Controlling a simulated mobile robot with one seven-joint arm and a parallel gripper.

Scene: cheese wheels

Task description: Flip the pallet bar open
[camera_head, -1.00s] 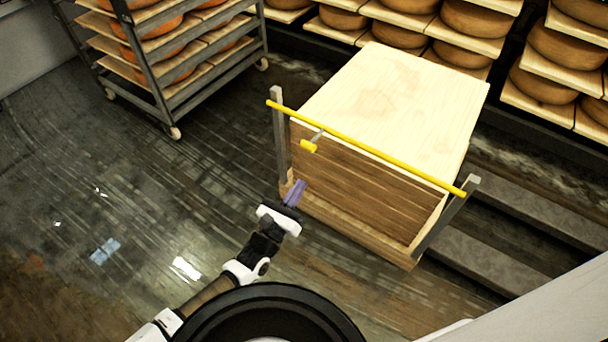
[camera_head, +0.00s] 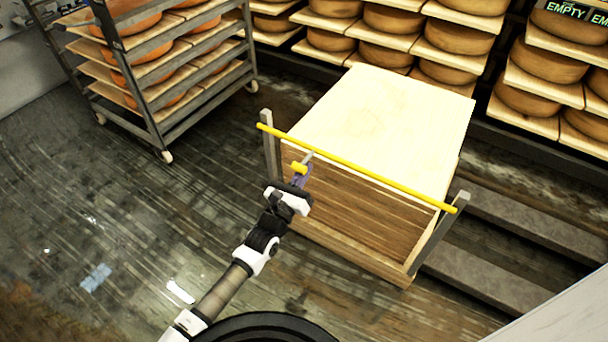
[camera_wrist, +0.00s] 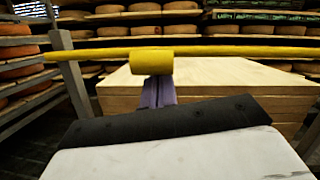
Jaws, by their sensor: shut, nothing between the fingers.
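The yellow pallet bar (camera_head: 355,168) lies across the front of the pallet, level between two grey posts, in front of the stacked boards. Its short yellow handle (camera_head: 299,167) sticks out near the left end. My gripper (camera_head: 302,177) is shut and empty, with its purple fingers just below and behind the handle in the head view. In the wrist view the bar (camera_wrist: 230,52) crosses the picture and the handle (camera_wrist: 152,63) hides the fingertips. The purple fingers (camera_wrist: 158,92) show just under the handle. I cannot tell whether they touch it.
The pallet's stack of pale boards (camera_head: 390,120) stands behind the bar, between the left post (camera_head: 269,145) and the right post (camera_head: 440,235). A wheeled cheese rack (camera_head: 165,90) stands at the left. Cheese shelves (camera_head: 420,45) line the back. The floor left of my arm is clear.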

